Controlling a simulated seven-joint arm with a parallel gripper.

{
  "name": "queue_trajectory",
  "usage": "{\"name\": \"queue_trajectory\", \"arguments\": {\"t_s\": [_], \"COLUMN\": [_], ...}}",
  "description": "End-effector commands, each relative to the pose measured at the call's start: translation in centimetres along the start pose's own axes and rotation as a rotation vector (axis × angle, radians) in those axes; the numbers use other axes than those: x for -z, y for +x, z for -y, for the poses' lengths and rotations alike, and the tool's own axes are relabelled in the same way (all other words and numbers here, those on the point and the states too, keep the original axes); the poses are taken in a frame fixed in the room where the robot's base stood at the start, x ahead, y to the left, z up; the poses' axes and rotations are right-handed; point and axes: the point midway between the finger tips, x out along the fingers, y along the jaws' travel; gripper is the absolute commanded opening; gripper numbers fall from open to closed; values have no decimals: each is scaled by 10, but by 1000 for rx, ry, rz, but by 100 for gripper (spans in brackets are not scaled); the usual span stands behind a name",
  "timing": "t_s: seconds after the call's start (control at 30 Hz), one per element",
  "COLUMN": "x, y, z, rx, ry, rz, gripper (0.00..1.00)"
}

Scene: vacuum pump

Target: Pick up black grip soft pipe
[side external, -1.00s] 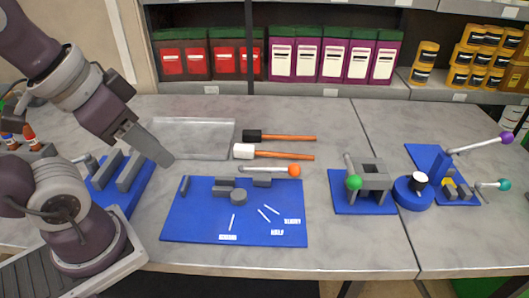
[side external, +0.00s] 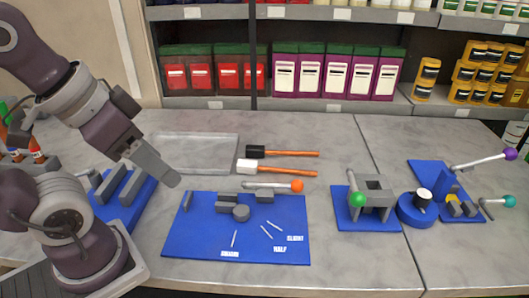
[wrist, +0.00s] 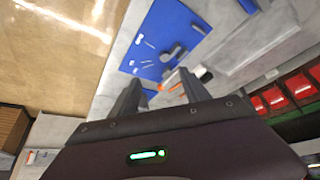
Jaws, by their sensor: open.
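The black grip soft pipe is an orange-brown rod with a black block grip (side external: 255,152) at its left end. It lies on the table in the side view, behind a similar white-grip pipe (side external: 247,166). In the wrist view its black grip (wrist: 207,77) appears small, just beyond the right finger, with rods partly hidden. My gripper (side external: 172,180) is open and empty, held above the table to the left of both pipes. Its two fingers also show in the wrist view (wrist: 161,88).
A clear tray (side external: 195,137) lies left of the pipes. A blue board (side external: 190,240) with grey blocks and an orange-knobbed lever (side external: 297,186) sits in front of them. Blue-based fixtures (side external: 368,222) stand to the right. Shelves (side external: 300,104) with boxes line the back.

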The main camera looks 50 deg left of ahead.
Motion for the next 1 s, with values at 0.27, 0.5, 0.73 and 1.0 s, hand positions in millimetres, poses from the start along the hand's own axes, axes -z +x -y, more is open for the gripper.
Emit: {"name": "queue_trajectory", "arguments": {"t_s": [0.27,0.5,0.73,1.0], "x": [107,223,235,222], "y": [20,150,276,318], "z": [22,100,161,170], "rx": [-32,-92,-160,-181], "ry": [151,426,657,711], "rz": [138,329,452,474], "gripper": [55,55,55,55]}}
